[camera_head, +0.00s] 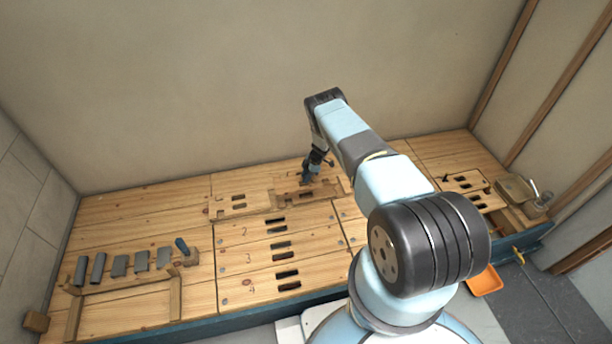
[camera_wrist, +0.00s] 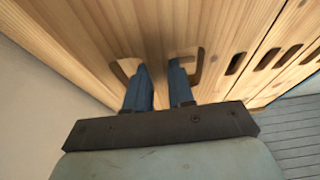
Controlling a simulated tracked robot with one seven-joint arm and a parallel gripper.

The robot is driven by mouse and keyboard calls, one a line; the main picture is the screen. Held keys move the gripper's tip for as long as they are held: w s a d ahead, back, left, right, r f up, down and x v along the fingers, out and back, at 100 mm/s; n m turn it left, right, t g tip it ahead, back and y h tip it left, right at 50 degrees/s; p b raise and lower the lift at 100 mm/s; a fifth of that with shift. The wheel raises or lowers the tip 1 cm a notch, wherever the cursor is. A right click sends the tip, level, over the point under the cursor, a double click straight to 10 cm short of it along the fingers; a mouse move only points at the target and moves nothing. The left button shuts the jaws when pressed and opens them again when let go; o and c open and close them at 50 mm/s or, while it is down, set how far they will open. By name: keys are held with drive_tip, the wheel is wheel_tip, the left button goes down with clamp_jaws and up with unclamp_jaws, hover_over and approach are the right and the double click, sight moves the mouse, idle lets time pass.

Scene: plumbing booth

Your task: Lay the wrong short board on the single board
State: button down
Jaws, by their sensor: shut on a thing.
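My gripper (camera_head: 315,170) points down over the upper middle of the wooden bench. In the wrist view its two blue fingers (camera_wrist: 158,88) are close together, shut on a piece of pale wood that I take to be a short board; the fingers hide most of it. In the head view a brown slotted wooden piece (camera_head: 292,197) lies just below the gripper. A small board with dark slots (camera_head: 463,181) is at the right end of the bench. I cannot tell which piece is the single board.
Slotted boards marked 2, 3 and 4 (camera_head: 262,257) fill the middle. The back wall (camera_head: 180,90) stands close behind.

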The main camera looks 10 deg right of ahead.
drive_tip(key=shift+f, duration=2.25)
drive_tip(key=shift+f, duration=1.75)
drive_tip(key=c, duration=0.9)
unclamp_jaws()
drive_tip(key=shift+s, duration=0.1)
drive_tip(key=shift+d, duration=0.1)
